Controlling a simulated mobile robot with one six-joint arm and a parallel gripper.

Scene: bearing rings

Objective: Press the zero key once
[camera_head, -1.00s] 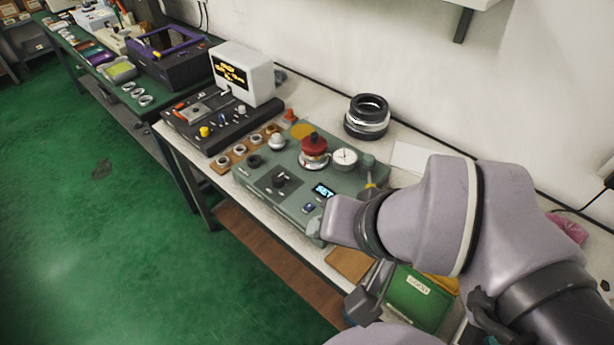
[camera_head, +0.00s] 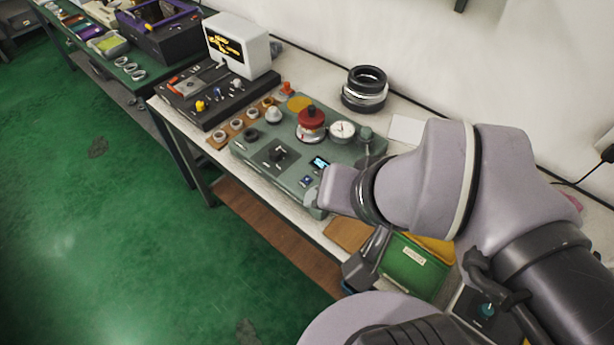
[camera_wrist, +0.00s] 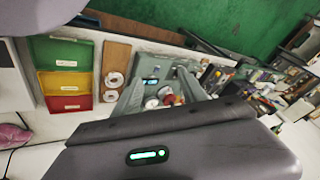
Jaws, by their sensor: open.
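A grey-green gauge fixture (camera_head: 252,168) stands on the bench, with a red-topped post (camera_head: 311,117), a white dial (camera_head: 342,130) and a small lit display (camera_head: 319,163). A small blue key (camera_head: 305,181) sits just in front of the display; its label is too small to read, so I cannot confirm it is the zero key. In the wrist view my gripper (camera_wrist: 160,80) is open and empty, its fingers pointing toward the fixture. The display (camera_wrist: 150,82) shows between the fingers there. My arm hides the fixture's right end in the head view.
A black tool tray (camera_head: 215,100) and a white monitor (camera_head: 238,45) stand left of the fixture. Black and silver rings (camera_head: 365,90) are stacked behind it. A green bin (camera_head: 415,267) and brown board (camera_head: 349,235) lie to the right, close to my arm.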

